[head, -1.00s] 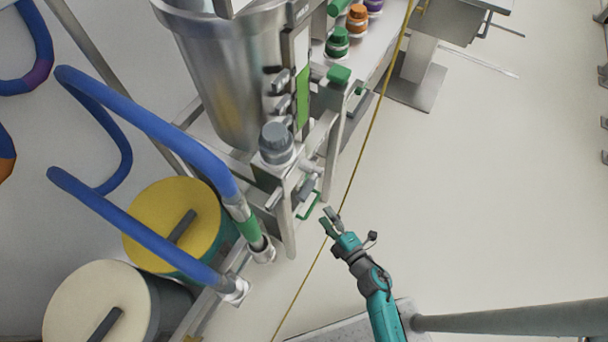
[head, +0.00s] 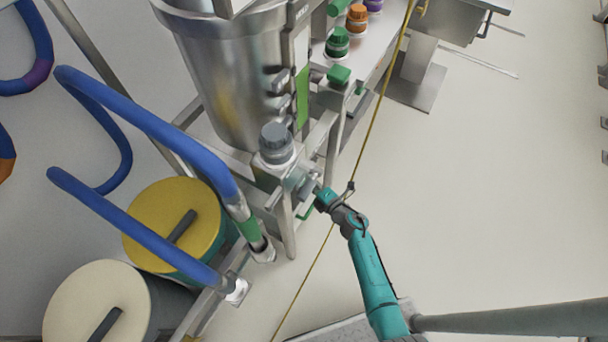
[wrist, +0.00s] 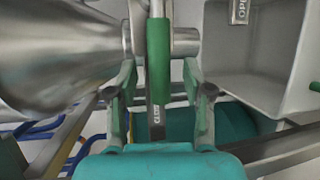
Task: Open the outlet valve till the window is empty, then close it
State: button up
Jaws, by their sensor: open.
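The outlet valve's lever has a green sleeve (wrist: 158,62) and hangs upright in the wrist view. Its lower end is over a plate marked CLOSE (wrist: 156,118). My gripper (wrist: 160,82) is open, with one finger on each side of the lever, and I see gaps between fingers and sleeve. An OPEN label (wrist: 240,10) is at the upper right. In the head view my gripper (head: 312,191) reaches in at the frame beneath the steel vessel (head: 225,85), its fingertips partly hidden. A green upright strip (head: 302,97), apparently the window, shows on the vessel's right side.
A steel cone (wrist: 65,50) fills the wrist view's left. Frame posts (head: 287,225) stand close to my gripper. Blue hoses (head: 140,225) and a yellow-topped drum (head: 172,220) are left. A yellow line (head: 375,110) crosses near my arm.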

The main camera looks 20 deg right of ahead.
jog(key=shift+x, duration=1.65)
grip_shut()
